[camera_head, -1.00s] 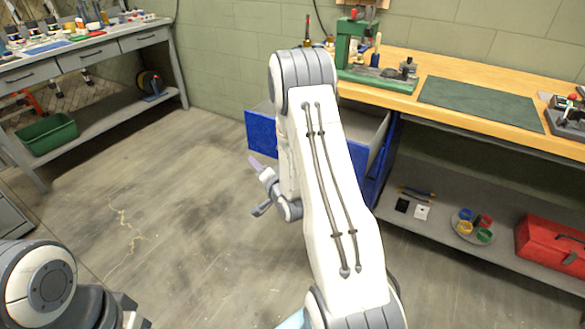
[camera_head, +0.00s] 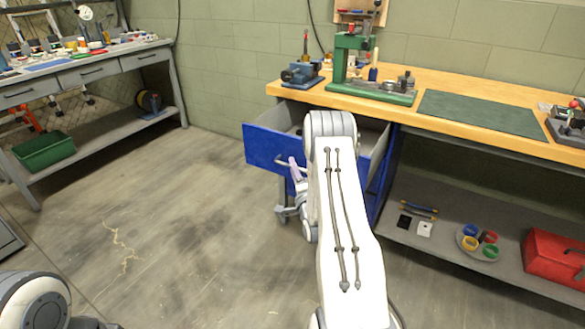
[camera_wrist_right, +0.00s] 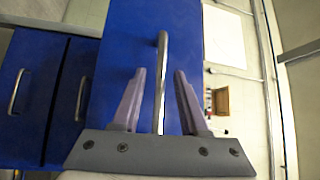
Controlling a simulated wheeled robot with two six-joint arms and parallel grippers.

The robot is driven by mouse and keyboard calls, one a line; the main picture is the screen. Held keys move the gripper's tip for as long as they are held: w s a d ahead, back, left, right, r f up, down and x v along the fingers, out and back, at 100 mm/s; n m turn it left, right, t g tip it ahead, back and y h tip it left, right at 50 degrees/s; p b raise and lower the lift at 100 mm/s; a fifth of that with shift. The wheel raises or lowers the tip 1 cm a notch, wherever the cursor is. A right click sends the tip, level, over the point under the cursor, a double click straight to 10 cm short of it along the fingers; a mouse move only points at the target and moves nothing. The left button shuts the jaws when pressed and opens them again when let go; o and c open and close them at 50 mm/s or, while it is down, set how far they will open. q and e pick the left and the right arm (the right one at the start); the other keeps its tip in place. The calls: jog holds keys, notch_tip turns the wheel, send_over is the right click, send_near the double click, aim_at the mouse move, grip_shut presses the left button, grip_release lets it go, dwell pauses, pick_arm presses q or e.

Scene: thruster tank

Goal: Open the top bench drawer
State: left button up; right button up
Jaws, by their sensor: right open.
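The top bench drawer stands pulled out from the bench, its blue front (camera_head: 262,146) facing left and its grey inside partly hidden by my right arm. In the right wrist view its blue front (camera_wrist_right: 112,55) carries a silver bar handle (camera_wrist_right: 162,50). My right gripper (camera_head: 291,164) is at this front, with its lilac fingers open. In the right wrist view the fingers (camera_wrist_right: 157,74) stand on either side of the handle, with gaps to it. My left gripper is not visible; only part of my left arm shows at the lower left.
The wooden bench top (camera_head: 420,85) holds a green press (camera_head: 350,75), a blue vise (camera_head: 302,73) and a green mat (camera_head: 480,112). A red toolbox (camera_head: 555,256) sits on the lower shelf. Two closed blue drawers (camera_wrist_right: 30,85) show in the right wrist view. Floor left of the drawer is clear.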

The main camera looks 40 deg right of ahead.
jog(key=shift+w+d+r, duration=0.1)
jog(key=shift+w+d, duration=0.15)
jog(key=shift+w, duration=0.45)
grip_shut()
dwell(1.0)
